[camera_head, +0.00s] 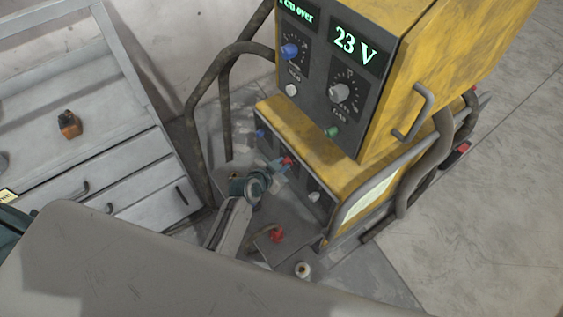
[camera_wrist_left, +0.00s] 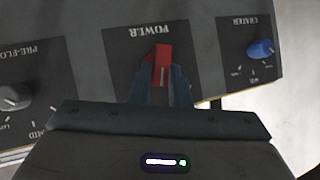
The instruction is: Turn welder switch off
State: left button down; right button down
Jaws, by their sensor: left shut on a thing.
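The welder (camera_head: 415,80) is a yellow machine with a dark front panel and a lit "23 V" display. Its red power switch (camera_head: 287,160) is on the lower front panel. In the left wrist view the red switch (camera_wrist_left: 161,68) sits under the upside-down label "POWER". My left gripper (camera_head: 279,168) reaches the lower panel, and in the left wrist view its two fingers (camera_wrist_left: 161,85) are shut on the red switch, one on each side. The fingers hide the lower part of the switch. My right gripper is in neither view.
A blue knob (camera_wrist_left: 260,49) labelled "CRATER" and a grey "PRE-FLOW" knob (camera_wrist_left: 14,97) flank the switch. Dark tube rails (camera_head: 222,110) stand left of the welder. A grey drawer cabinet (camera_head: 105,160) holds a small orange object (camera_head: 69,125). Open floor (camera_head: 480,200) lies to the right.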

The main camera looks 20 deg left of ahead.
pick_arm(q)
jog(key=shift+w+a+r+n+g, duration=0.15)
jog(key=shift+w+r+n+g, duration=0.05)
jog(key=shift+r+n+g, duration=0.1)
jog(key=shift+h+p, duration=0.4)
jog(key=shift+h, duration=0.1)
jog(key=shift+w+a+f+n+g+h+b, duration=0.1)
jog(key=shift+w+a+n+g+h+b, duration=0.2)
jog(key=shift+n+g+h, duration=0.55)
jog(key=shift+a+f+n+g+h+b, duration=0.1)
jog(key=shift+n+g+h+b, duration=0.45)
jog(key=shift+n+h, duration=0.5)
jog(key=shift+w+a+f+n+g+h+b, duration=0.15)
jog(key=shift+a+n+g+h+b, duration=0.1)
jog(key=shift+n+g+h, duration=0.65)
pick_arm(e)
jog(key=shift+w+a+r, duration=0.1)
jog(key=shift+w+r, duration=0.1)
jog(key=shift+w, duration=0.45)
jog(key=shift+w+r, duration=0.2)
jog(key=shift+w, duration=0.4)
